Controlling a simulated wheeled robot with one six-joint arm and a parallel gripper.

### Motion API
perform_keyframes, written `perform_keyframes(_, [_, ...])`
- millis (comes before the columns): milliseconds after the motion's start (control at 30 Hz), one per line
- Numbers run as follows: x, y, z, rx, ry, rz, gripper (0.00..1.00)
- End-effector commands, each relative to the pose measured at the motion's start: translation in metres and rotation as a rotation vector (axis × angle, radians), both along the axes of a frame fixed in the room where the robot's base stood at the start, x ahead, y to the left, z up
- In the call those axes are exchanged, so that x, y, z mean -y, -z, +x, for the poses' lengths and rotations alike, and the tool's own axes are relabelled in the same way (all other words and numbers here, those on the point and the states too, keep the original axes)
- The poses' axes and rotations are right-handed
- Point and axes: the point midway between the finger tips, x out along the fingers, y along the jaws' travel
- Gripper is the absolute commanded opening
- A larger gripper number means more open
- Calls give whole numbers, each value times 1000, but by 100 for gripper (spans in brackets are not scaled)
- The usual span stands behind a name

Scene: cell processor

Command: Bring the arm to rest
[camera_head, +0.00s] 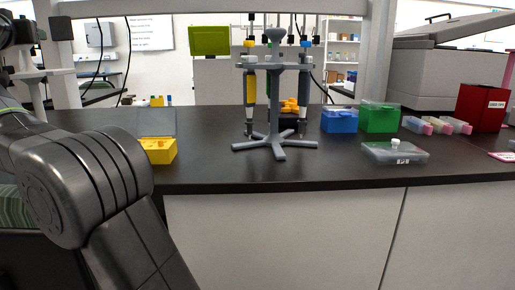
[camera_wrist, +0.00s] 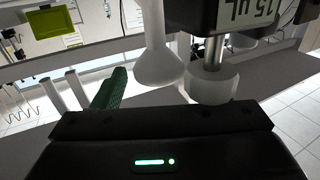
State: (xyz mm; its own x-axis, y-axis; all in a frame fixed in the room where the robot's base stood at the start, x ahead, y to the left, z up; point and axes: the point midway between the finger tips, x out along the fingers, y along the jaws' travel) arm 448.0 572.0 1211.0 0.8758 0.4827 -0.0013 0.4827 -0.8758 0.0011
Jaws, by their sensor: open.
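My arm fills the lower left of the head view, its dark grey links standing in front of the bench. My gripper's black body (camera_wrist: 160,150), with a lit green strip, spans the bottom of the wrist view. I see nothing held in it, and its fingertips cannot be made out clearly. In the wrist view, a white flared part (camera_wrist: 158,62) and a dark block with a display (camera_wrist: 245,14) above a pale round knob (camera_wrist: 211,85) are close in front of it.
The black bench (camera_head: 220,178) runs across the head view. On it are a pipette stand (camera_head: 275,143), a yellow box (camera_head: 158,151), a blue box (camera_head: 339,121), a green box (camera_head: 379,117), a clear lidded case (camera_head: 395,153) and a red box (camera_head: 482,108). The bench's front middle is clear.

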Motion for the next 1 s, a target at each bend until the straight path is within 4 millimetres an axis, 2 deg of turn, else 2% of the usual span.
perform_keyframes(667, [59, 2, -109, -3, -3, -1, 68])
perform_keyframes(1000, [26, 1, -48, -3, 3, -1, 68])
